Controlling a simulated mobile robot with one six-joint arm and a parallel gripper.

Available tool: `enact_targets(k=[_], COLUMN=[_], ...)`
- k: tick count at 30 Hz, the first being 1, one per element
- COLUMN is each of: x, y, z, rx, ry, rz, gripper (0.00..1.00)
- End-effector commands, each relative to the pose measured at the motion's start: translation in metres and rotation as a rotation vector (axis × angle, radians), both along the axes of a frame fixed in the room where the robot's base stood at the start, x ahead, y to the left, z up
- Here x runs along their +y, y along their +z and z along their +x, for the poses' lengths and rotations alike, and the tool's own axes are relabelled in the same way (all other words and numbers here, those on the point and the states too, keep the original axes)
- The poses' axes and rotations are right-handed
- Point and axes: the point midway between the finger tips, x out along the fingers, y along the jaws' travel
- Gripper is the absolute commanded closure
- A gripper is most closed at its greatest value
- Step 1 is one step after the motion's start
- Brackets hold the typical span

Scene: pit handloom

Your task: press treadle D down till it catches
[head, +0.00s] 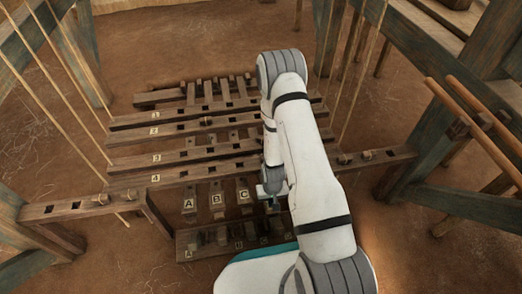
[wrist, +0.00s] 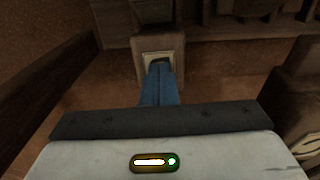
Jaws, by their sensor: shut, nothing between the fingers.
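Treadles A (head: 189,206), B (head: 216,200) and C (head: 243,197) stand in a row in the head view, with pale letter plates. The place to the right of C, where treadle D would be, is hidden by my arm. My gripper (head: 274,204) is partly hidden there, pointing down. In the wrist view my shut, empty blue fingers (wrist: 158,68) lie over the end of a wooden treadle (wrist: 146,44) with a pale plate. The fingers cover part of the plate, so I cannot read its letter. I cannot tell whether the fingertips touch the wood.
Another wooden treadle (wrist: 298,82) stands at the right of the wrist view. Numbered wooden bars (head: 180,158) lie behind the treadles, with cords rising on both sides. A low crossbar (head: 75,208) is at the left. Loom posts (head: 425,150) stand at the right.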

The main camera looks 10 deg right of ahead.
Motion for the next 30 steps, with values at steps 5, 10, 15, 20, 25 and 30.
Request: enact_targets(k=[5, 10, 15, 20, 25, 30], x=[0.0, 0.0, 0.0, 0.0, 0.0, 0.0], y=[0.017, 0.031, 0.044, 0.048, 0.047, 0.047], z=[0.0, -0.001, -0.002, -0.002, -0.002, -0.002], rx=[0.001, 0.003, 0.004, 0.005, 0.005, 0.005], ry=[0.0, 0.0, 0.0, 0.0, 0.0, 0.0], rz=[0.0, 0.0, 0.0, 0.0, 0.0, 0.0], gripper=[1.0, 1.0, 1.0, 1.0, 1.0, 1.0])
